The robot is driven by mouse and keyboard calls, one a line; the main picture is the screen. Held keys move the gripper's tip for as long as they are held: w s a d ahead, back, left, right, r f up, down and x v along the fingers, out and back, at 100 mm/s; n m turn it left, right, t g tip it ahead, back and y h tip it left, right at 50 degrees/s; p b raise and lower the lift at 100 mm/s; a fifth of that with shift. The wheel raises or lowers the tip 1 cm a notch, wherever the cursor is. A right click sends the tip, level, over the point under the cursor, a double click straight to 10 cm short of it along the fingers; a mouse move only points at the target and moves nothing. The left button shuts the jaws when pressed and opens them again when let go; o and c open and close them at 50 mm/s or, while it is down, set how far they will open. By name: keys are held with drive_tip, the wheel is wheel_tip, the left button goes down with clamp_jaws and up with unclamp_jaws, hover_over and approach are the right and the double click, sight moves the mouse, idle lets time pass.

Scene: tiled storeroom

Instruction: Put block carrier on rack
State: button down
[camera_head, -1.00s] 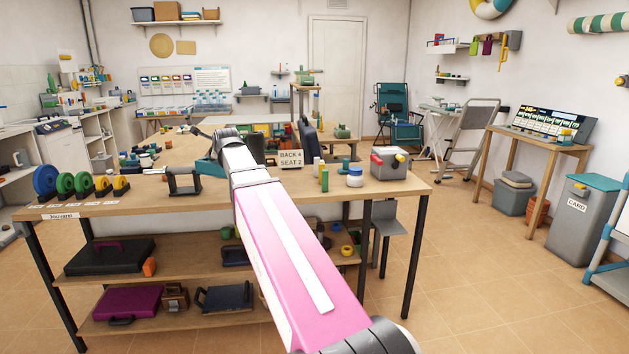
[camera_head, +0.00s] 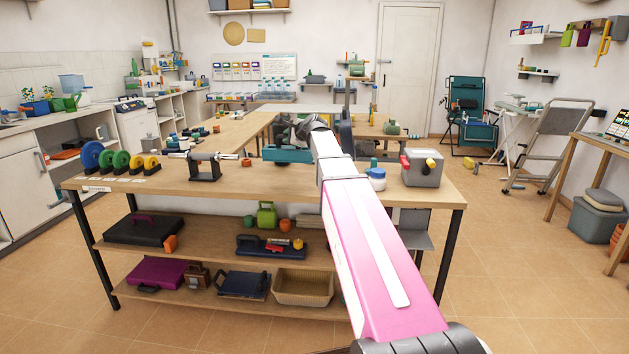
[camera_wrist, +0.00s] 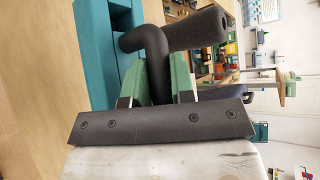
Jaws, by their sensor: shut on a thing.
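A teal block with a dark grey tubular handle, seemingly the block carrier (camera_head: 287,154), hangs at my gripper over the bench in the head view. The wrist view shows its teal body (camera_wrist: 112,45) at the upper left and its bent handle (camera_wrist: 157,65). My gripper (camera_wrist: 168,85) has its green finger pads closed on either side of this handle. In the head view my arm hides most of the gripper. A black stand with a horizontal bar (camera_head: 205,170) stands on the bench left of the carrier. I cannot tell whether this or the shelved bench (camera_head: 262,180) is the rack.
Coloured discs (camera_head: 120,160) stand at the bench's left end. A grey box (camera_head: 423,168) and a white jar (camera_head: 376,178) are at the right. The shelves below hold cases, a green can (camera_head: 266,214) and a beige basket (camera_head: 303,287).

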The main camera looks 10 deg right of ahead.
sight(288, 160)
drive_tip(key=shift+w+a+y, duration=0.15)
drive_tip(key=shift+w+y, duration=0.15)
drive_tip(key=shift+w, duration=0.1)
drive_tip(key=shift+f+n, duration=0.15)
drive_tip(key=shift+n, duration=0.15)
drive_tip(key=shift+f, duration=4.75)
drive_tip(key=shift+f, duration=0.15)
drive_tip(key=c, duration=1)
unclamp_jaws()
drive_tip(key=v, duration=1.2)
drive_tip(key=shift+r, duration=0.3)
